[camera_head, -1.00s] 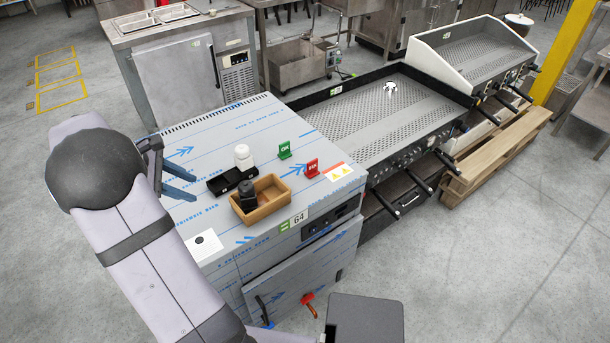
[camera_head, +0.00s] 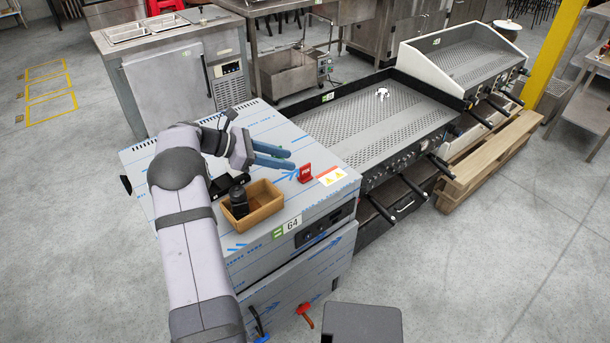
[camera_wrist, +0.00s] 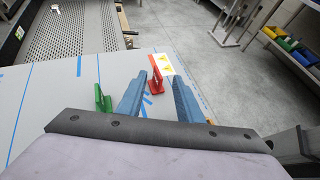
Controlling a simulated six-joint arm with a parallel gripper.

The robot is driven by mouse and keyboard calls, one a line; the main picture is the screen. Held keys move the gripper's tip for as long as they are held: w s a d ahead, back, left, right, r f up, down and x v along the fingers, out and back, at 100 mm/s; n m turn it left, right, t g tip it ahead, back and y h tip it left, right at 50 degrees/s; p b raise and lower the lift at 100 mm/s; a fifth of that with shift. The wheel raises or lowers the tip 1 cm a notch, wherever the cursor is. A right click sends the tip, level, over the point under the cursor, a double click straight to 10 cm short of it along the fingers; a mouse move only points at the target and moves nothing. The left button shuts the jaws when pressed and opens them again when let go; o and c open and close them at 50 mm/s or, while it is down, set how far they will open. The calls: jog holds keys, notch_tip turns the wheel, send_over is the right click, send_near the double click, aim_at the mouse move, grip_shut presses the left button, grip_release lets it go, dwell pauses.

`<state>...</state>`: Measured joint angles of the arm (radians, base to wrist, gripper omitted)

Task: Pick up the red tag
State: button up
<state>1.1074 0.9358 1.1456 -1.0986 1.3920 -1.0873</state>
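The red tag (camera_head: 305,173) stands upright on the film-covered steel cabinet top (camera_head: 290,205), near its right edge. In the wrist view the red tag (camera_wrist: 155,78) shows ahead of my gripper, between the lines of its two blue fingers. My gripper (camera_head: 292,159) is open, with its fingertips to the left of the tag and apart from it. The fingers also show spread in the wrist view (camera_wrist: 158,85). A green tag (camera_wrist: 102,98) stands beside the left finger in the wrist view; in the head view my gripper hides it.
A wooden tray (camera_head: 264,203) holding a dark bottle (camera_head: 238,203) sits at the cabinet's front, left of the red tag. A warning label (camera_head: 332,176) lies right of the tag. A large griddle (camera_head: 375,125) adjoins the cabinet on the right.

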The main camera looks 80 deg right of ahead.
jog(key=p, duration=0.2)
send_over(299, 177)
jog(key=shift+f, duration=1.7)
grip_shut()
